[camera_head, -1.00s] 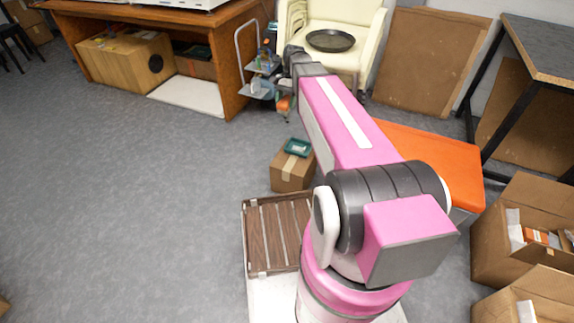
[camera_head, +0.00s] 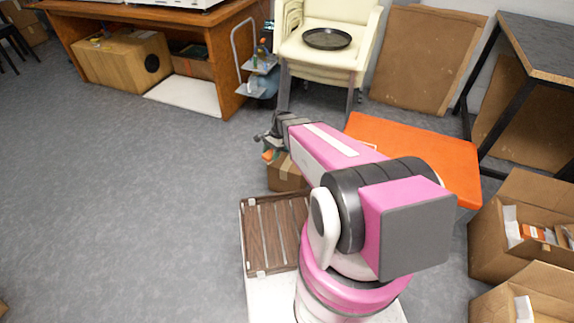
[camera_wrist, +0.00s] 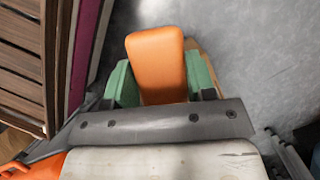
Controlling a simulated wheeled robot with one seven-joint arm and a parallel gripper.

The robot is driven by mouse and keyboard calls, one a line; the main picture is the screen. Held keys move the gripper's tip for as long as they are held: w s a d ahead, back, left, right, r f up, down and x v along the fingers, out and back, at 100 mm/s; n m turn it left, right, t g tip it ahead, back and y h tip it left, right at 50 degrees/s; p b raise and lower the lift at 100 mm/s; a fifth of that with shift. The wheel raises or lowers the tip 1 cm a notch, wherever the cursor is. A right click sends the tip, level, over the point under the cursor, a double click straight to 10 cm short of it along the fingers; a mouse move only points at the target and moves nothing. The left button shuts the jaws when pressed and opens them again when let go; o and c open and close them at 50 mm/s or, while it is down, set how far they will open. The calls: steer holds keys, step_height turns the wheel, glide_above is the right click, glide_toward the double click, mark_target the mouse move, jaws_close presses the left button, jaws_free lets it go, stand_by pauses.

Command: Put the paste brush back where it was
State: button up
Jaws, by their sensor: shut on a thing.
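The paste brush, an orange block-like piece (camera_wrist: 157,65), shows in the middle of the wrist view. In the head view it is a small orange patch (camera_head: 268,156) under my gripper (camera_head: 271,138). I cannot tell whether the brush touches the tray.
A brown slatted rack (camera_head: 272,238) lies in front of the box. An orange-topped table (camera_head: 420,150) stands to the right of my arm. Stacked cream chairs (camera_head: 322,60) and a small trolley (camera_head: 258,66) are behind. Grey floor (camera_head: 130,190) at left is clear.

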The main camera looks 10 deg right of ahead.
steer(key=shift+x, duration=0.85)
steer(key=w+d+f, duration=0.2)
steer(key=d, duration=0.1)
steer(key=w+d+f, duration=0.5)
steer(key=d, duration=0.1)
steer(key=shift+w+d+f, duration=0.15)
steer(key=shift+f, duration=1.95)
steer(key=o, duration=0.9)
steer(key=shift+f, duration=0.1)
steer(key=shift+o, duration=0.2)
